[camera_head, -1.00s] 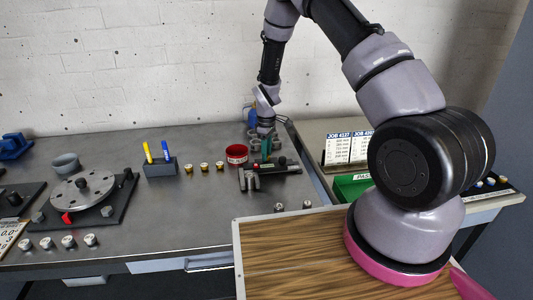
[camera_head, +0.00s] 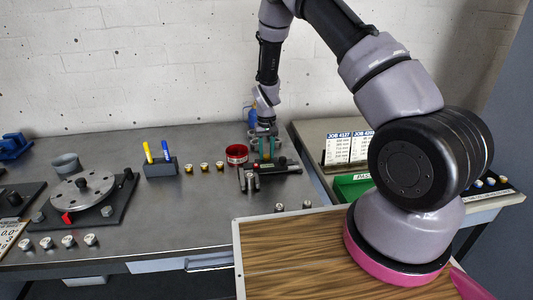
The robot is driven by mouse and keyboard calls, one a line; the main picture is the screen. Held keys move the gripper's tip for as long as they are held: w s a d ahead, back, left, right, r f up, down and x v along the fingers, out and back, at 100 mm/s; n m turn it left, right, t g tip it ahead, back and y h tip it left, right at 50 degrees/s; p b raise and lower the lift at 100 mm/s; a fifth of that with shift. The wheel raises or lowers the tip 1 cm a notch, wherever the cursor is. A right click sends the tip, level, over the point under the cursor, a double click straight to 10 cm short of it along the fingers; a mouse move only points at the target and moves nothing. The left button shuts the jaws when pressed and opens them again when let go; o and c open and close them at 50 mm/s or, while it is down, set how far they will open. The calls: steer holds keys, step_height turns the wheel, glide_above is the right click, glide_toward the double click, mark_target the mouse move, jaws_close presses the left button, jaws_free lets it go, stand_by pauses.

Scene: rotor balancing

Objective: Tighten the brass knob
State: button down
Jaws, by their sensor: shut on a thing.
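My gripper (camera_head: 265,147) points down at the right end of the steel bench, with teal fingers on both sides of a narrow gap. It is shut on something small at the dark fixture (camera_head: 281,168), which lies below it. The position fits the brass knob, but the fingers hide it and no brass colour shows there. Grey metal prongs (camera_head: 249,182) stand at the fixture's front. How far the knob is turned cannot be seen.
A red-rimmed bowl (camera_head: 237,154) stands just left of the gripper. Several small brass-coloured pieces (camera_head: 204,167) and a pen holder (camera_head: 161,168) are further left. A disc rotor (camera_head: 84,192) sits on a dark plate. A wooden-topped surface (camera_head: 285,255) is in front.

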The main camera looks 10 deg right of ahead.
mark_target(266, 156)
steer(key=m, duration=0.4)
steer(key=shift+m, duration=0.3)
steer(key=m, duration=0.3)
steer(key=shift+m, duration=0.3)
steer(key=m, duration=0.4)
steer(key=shift+m, duration=2.1)
steer(key=c, duration=0.5)
jaws_free()
step_height(266, 156, up, 11)
steer(key=shift+f, duration=0.1)
